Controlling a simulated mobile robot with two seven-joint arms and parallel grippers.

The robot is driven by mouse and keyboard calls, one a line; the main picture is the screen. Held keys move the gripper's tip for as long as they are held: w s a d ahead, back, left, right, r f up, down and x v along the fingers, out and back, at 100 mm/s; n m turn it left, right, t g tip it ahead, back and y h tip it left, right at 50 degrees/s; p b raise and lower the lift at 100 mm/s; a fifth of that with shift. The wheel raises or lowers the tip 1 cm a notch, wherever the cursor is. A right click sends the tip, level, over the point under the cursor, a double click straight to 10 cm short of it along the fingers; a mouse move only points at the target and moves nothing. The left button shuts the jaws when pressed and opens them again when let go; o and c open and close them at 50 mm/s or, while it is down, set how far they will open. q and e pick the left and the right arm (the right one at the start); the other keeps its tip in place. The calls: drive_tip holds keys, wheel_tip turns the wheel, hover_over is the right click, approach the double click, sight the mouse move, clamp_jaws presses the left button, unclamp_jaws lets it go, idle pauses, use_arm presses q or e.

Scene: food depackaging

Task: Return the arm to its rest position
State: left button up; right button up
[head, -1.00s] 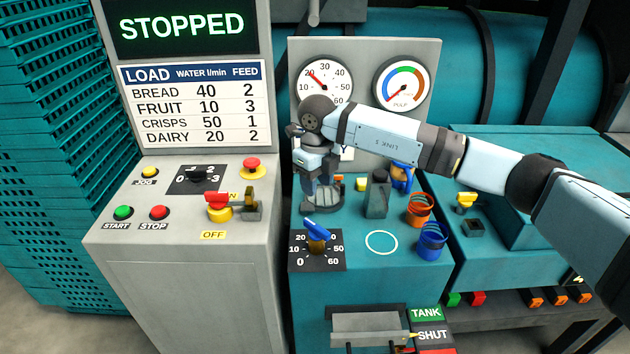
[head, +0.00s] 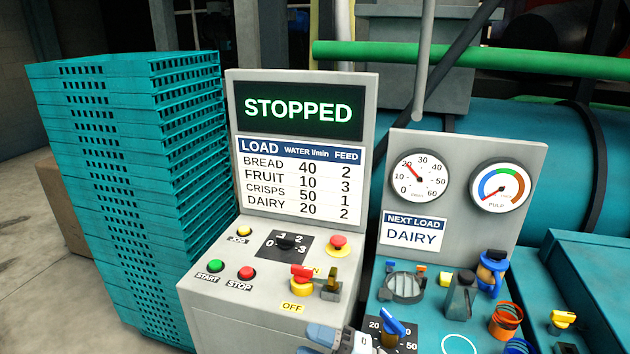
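A light blue and grey part of my arm, which looks like my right gripper (head: 338,340), shows at the bottom edge, in front of the control cabinet (head: 240,312). It is cut off by the frame, so I cannot tell whether its fingers are open or shut, and no held thing shows. My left gripper is out of view. The screen (head: 304,109) reads STOPPED. A card on the gauge panel reads NEXT LOAD DAIRY (head: 412,233). The water gauge (head: 419,175) needle points near 20.
A stack of teal crates (head: 150,200) stands left of the cabinet. A red-handled switch (head: 302,280) stands on the cabinet. A green pipe (head: 470,57) crosses behind.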

drive_tip(key=s+d+f+m+t+h+p, duration=0.1)
drive_tip(key=s+d+f+m+t+h, duration=0.1)
drive_tip(key=d+f+m+t+h, duration=0.5)
drive_tip(key=s+d+f+m+t+h+p, duration=0.15)
drive_tip(key=d+m+t+h, duration=0.3)
drive_tip(key=m, duration=0.75)
drive_tip(key=s+d+f+m+g+h+p, duration=0.1)
drive_tip(key=s+d+f+m+g+h, duration=0.2)
drive_tip(key=s, duration=0.4)
drive_tip(key=s+d+f+m+g+h, duration=0.3)
drive_tip(key=s+d+f+m, duration=0.1)
drive_tip(key=s+f, duration=0.3)
drive_tip(key=shift+s+d+f+p, duration=0.15)
drive_tip(key=shift+d+p, duration=0.25)
drive_tip(key=shift+d, duration=0.35)
